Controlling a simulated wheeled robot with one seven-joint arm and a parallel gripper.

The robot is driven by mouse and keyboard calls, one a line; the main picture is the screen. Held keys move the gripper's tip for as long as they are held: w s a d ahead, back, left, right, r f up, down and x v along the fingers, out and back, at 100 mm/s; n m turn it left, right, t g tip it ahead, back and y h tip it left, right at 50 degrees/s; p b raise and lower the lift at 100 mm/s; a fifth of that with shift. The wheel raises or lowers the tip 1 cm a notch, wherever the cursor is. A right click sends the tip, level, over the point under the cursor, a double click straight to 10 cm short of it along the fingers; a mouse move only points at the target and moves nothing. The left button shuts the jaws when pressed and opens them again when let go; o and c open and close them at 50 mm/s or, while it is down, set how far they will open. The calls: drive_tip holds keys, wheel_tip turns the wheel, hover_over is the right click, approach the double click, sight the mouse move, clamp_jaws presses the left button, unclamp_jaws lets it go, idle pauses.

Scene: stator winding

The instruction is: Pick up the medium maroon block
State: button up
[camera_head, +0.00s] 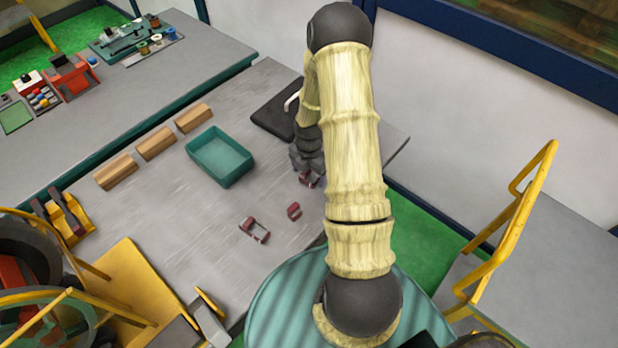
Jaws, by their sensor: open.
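Several maroon pieces lie on the grey table (180,255). A small maroon block (294,211) lies right of the table's middle. A longer, bracket-like maroon piece (253,230) lies to its left and nearer to me. Another maroon piece (309,180) shows right at the tip of my gripper (306,173). I cannot tell for sure which one is the medium block. My gripper is open and points down beside or over that piece; its dark fingers partly hide it, and I cannot tell whether they touch it.
A teal open tray (221,168) stands left of my gripper. Several wooden blocks (156,144) lie in a row beyond it. A black pad (272,117) lies behind my gripper. A yellow railing (512,225) stands at right.

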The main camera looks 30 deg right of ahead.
sight(309, 172)
drive_tip(key=c, duration=1.5)
drive_tip(key=shift+r, duration=0.2)
wheel_tip(309, 172, up, 10)
drive_tip(key=shift+f+b, duration=0.15)
drive_tip(key=shift+b, duration=0.5)
